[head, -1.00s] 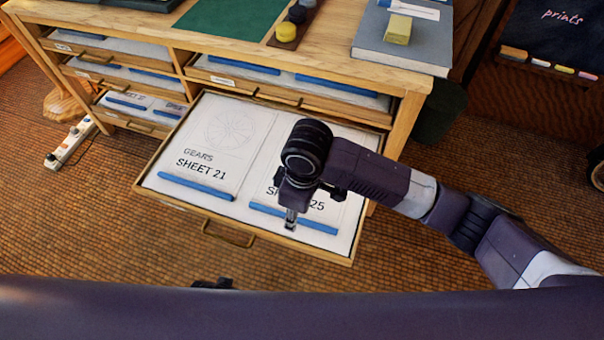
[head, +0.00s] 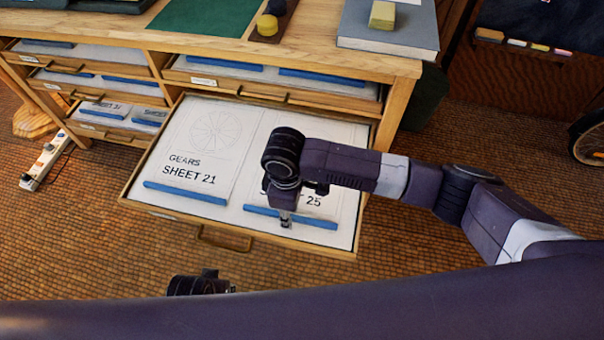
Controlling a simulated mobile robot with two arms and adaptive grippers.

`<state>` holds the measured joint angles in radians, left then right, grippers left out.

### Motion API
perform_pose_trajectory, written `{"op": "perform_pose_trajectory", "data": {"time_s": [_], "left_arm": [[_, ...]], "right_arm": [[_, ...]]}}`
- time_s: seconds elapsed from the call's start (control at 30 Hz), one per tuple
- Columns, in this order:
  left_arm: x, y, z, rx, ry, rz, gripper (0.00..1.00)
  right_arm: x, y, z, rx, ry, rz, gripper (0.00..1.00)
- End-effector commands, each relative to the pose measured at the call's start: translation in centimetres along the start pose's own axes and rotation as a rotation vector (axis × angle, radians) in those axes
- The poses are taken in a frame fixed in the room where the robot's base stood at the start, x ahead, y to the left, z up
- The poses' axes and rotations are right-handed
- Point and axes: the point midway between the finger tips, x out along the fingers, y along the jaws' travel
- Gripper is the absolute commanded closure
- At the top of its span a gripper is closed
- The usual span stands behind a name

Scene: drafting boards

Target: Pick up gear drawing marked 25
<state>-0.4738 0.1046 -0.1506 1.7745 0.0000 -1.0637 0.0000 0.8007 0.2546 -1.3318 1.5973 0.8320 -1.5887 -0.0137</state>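The gear drawing marked 25 (head: 345,212) lies flat on the right side of the open drawer (head: 262,235), with a blue strip (head: 318,222) along its front edge. My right arm hides most of its upper part and label; "25" shows beside the gripper. My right gripper (head: 286,220) points down at the blue strip, its tips at or just above it. Its fingers look close together, but I cannot tell whether they grip the strip. A dark part of my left arm's end (head: 200,284) shows at the bottom; its fingers cannot be made out.
The drawing marked Sheet 21 (head: 200,165) lies to the left in the same drawer. Other drawers with blue-edged sheets sit left and above. The wooden cabinet top (head: 300,55) holds a green mat (head: 205,15) and a grey book (head: 388,25). Carpet is clear in front.

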Motion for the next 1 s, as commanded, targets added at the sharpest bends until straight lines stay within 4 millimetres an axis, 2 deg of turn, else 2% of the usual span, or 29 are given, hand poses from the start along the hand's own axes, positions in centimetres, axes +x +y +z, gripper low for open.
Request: {"op": "perform_pose_trajectory", "data": {"time_s": [0.33, 0.6, 1.0], "left_arm": [[-0.45, -0.05, -0.21, 0.000, 0.001, -0.001, 0.75], [-0.43, -0.04, -0.19, 0.000, 0.001, -0.001, 0.75], [-0.44, -0.03, -0.18, 0.000, 0.001, -0.001, 0.75]], "right_arm": [[0.45, -0.01, -0.01, -0.001, 0.000, 0.001, 0.70], [0.44, 0.00, -0.02, -0.001, 0.000, 0.001, 1.00], [0.35, 0.03, -0.04, -0.001, 0.001, 0.002, 1.00]]}}
